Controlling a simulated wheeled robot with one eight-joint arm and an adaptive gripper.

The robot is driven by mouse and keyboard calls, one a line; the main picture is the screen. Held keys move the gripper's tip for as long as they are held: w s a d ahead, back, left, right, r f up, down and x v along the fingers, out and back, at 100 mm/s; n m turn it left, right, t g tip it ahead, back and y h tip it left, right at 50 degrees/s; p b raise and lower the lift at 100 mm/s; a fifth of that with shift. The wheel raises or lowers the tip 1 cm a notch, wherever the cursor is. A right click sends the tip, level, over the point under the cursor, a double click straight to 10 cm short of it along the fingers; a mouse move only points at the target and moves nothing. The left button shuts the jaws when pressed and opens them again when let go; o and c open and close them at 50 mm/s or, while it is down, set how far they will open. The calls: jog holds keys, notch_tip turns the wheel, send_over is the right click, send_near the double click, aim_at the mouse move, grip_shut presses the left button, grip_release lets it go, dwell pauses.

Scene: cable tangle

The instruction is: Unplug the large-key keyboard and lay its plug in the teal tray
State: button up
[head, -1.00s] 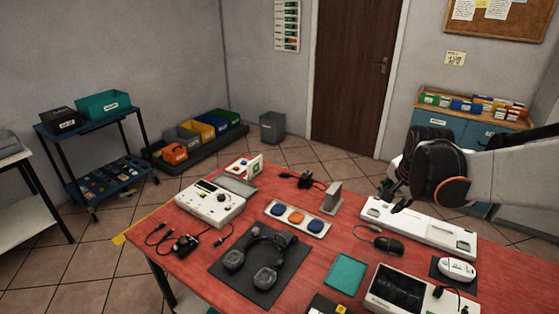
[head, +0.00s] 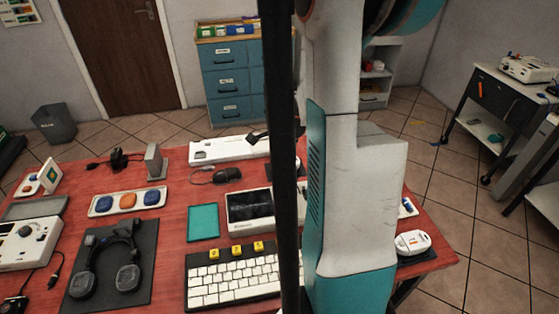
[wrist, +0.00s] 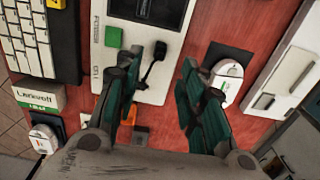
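The large-key keyboard (head: 232,280), white keys with several yellow ones along its back edge, lies at the front of the red table; part of it also shows at the wrist view's upper left (wrist: 28,40). The teal tray (head: 203,222) is flat and empty behind it. A black plug with a short cable (wrist: 157,50) is at the white device with a dark screen; I cannot tell whose plug it is. My gripper (wrist: 160,72) is open, its fingers either side of the cable's line, apparently holding nothing. It is hidden behind my arm in the head view.
The white screened device (head: 250,208) stands right of the tray. A white rounded unit (wrist: 228,82) sits on a dark mat beside my right finger. Headphones (head: 120,262) on a black mat, a computer mouse (head: 226,175) and a button panel (head: 126,202) occupy the left and back.

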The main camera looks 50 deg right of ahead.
aim_at(280, 185)
notch_tip(280, 185, down, 8)
jog(key=b, duration=0.3)
jog(key=shift+f, duration=0.1)
jog(key=c, duration=0.8)
grip_shut()
